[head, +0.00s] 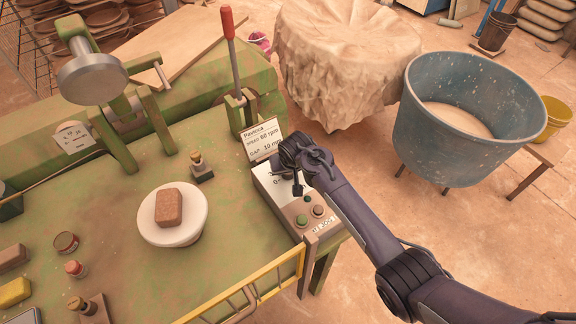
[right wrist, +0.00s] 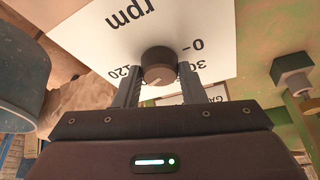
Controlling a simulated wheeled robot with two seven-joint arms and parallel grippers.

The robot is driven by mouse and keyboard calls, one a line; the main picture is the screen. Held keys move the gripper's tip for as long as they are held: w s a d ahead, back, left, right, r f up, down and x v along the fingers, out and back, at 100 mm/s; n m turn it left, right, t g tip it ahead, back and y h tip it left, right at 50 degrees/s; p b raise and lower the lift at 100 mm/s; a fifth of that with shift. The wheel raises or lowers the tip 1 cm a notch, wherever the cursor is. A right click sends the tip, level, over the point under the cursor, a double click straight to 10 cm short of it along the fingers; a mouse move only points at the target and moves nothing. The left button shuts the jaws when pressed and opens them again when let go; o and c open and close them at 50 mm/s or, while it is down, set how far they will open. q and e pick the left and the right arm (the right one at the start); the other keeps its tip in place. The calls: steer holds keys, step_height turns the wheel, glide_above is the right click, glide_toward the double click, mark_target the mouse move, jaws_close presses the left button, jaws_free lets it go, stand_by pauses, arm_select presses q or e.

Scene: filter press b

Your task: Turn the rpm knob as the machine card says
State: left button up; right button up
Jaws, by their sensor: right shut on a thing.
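The rpm knob (right wrist: 158,62) is a dark round knob on a white dial plate (right wrist: 100,40) marked rpm, with 0, 30 and 120 legible. A pale pointer line shows on its face, pointing toward the gripper. My right gripper (right wrist: 160,78) is shut on the knob, one finger on each side. In the head view my right gripper (head: 297,182) is over the control box (head: 315,238) and hides the knob. The machine card (head: 262,142) stands behind the box and reads 60 rpm and gap 10 mm. My left gripper is not in view.
Green and dark red buttons (head: 302,220) sit on the box close to my right gripper. A red-tipped lever (head: 232,60) stands behind the card. A yellow rail (head: 250,295) edges the green table. A round white plate (head: 155,230) holds a brown block.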

steer(key=n+y+p, duration=0.1)
steer(key=n, duration=0.2)
steer(key=shift+w+d+r+n, duration=0.1)
steer(key=shift+n, duration=0.3)
steer(key=n+g+y, duration=0.1)
steer(key=n, duration=0.1)
steer(key=shift+d+n, duration=0.1)
steer(key=shift+n, duration=0.3)
steer(key=n+y+b, duration=0.1)
steer(key=n, duration=0.1)
steer(key=shift+w+n+g, duration=0.15)
steer(key=shift+n+g, duration=0.15)
steer(key=shift+g, duration=0.1)
steer(key=shift+n+g+b, duration=0.7)
steer(key=shift+n+b, duration=0.45)
steer(key=shift+n, duration=0.65)
steer(key=o, duration=1)
steer(key=p+v, duration=0.1)
steer(key=v, duration=0.6)
steer(key=shift+d+r, duration=0.25)
steer(key=shift+d, duration=0.05)
